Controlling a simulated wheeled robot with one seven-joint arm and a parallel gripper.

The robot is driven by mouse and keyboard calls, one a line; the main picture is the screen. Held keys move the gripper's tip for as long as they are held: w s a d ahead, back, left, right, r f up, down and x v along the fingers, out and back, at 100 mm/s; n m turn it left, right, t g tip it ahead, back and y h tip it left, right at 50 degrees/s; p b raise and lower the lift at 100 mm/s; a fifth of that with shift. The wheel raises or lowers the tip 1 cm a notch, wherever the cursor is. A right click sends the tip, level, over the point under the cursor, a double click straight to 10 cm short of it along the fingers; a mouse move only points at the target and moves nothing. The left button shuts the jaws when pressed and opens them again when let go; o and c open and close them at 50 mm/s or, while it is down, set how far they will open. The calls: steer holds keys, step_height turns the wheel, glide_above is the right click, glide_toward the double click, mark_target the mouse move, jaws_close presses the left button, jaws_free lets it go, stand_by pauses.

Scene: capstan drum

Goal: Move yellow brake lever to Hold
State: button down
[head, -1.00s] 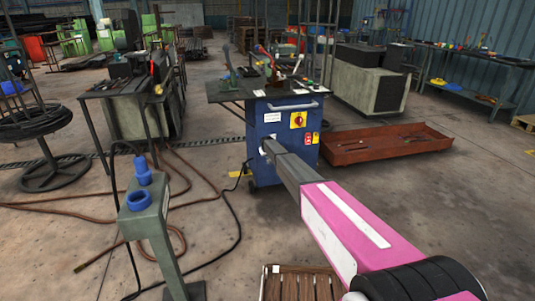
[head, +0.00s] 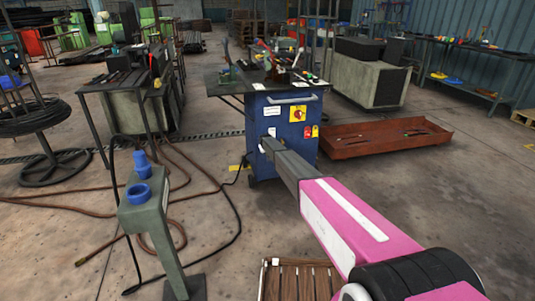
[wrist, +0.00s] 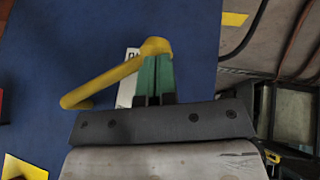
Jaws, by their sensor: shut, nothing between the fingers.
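The yellow brake lever (wrist: 108,78) lies across the blue cabinet face in the wrist view. It slants from a rounded upper end down to its lower-left end. My gripper (wrist: 157,60) has its green fingers together, just below the lever's upper end. I cannot tell whether they touch it. In the head view, my arm reaches the blue cabinet (head: 302,150), and my gripper and the lever are not distinguishable there.
The cabinet also carries a yellow switch plate with a red knob (head: 298,114). A rust-red tray (head: 385,142) lies right of it. A grey-green post with blue parts (head: 150,230) stands at the left, with hoses on the floor. A wooden slatted pallet (head: 297,280) lies in front.

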steer(key=shift+s, duration=0.1)
steer(key=a+v, duration=0.1)
steer(key=v, duration=1.2)
steer(key=shift+s+a+r, duration=0.2)
steer(key=shift+s+r, duration=0.05)
steer(key=shift+s, duration=0.1)
steer(key=s+d+r+m+g, duration=0.1)
steer(key=s+d, duration=0.8)
steer(key=s, duration=0.5)
steer(key=s+d+r+m+g, duration=0.1)
steer(key=s+d+g, duration=0.1)
steer(key=s+d, duration=1.05)
steer(key=s+d+r+m+g, duration=0.1)
steer(key=s+d, duration=0.2)
steer(key=s, duration=0.9)
steer(key=s+d+r+g, duration=0.1)
steer(key=s+d+r, duration=0.1)
steer(key=s, duration=1)
steer(key=s+d+r+m+g, duration=0.1)
steer(key=s+d, duration=0.2)
steer(key=s, duration=0.9)
steer(key=shift+d+r+m+y, duration=0.3)
steer(key=shift+d+r, duration=0.05)
steer(key=shift+d, duration=0.05)
